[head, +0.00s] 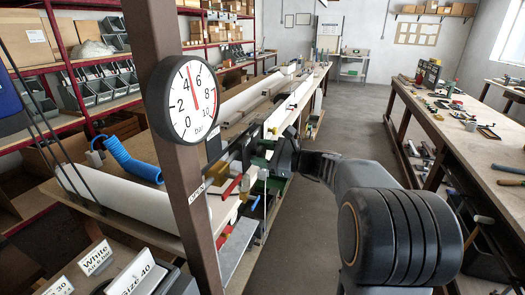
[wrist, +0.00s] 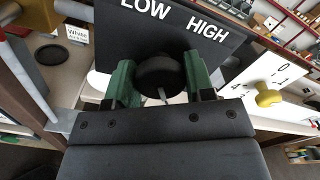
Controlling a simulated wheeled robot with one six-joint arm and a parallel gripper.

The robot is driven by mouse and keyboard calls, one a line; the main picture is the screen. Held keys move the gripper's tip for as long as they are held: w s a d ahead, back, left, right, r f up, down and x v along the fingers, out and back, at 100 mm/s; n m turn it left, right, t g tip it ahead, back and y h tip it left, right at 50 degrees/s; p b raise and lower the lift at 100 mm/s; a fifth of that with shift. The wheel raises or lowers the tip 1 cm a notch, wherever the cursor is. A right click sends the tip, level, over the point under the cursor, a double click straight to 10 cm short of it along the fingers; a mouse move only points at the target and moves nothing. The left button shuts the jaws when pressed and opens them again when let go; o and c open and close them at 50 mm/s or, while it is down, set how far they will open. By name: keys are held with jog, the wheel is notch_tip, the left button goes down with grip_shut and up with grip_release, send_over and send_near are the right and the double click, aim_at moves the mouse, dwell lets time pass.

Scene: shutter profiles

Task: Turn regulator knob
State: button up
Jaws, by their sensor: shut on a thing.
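The regulator knob (wrist: 160,72) is black and round, in front of a dark panel (wrist: 185,30) lettered LOW and HIGH in the wrist view. My gripper (wrist: 161,84) has its green fingers closed on the knob, one on each side. A pale mark or pointer shows at the knob's lower edge. In the head view my gripper (head: 277,158) is at the bench's machine, and the knob is hidden there. A round white gauge (head: 190,100) marked Bar hangs on a brown post, its needle between 4 and 6.
A yellow knob (wrist: 269,97) sits on a white numbered plate right of my gripper. Red levers (head: 231,187) and a blue coiled hose (head: 133,162) are on the left bench. A tool-covered workbench (head: 460,130) stands at right. The aisle floor (head: 360,115) between is clear.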

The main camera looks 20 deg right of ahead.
jog(key=shift+f, duration=0.2)
dwell(0.3)
jog(key=o, duration=0.9)
jog(key=shift+r, duration=0.1)
jog(key=shift+s+d, duration=0.1)
jog(key=b+v, duration=0.2)
jog(key=v, duration=1.1)
jog(key=shift+s+d, duration=0.25)
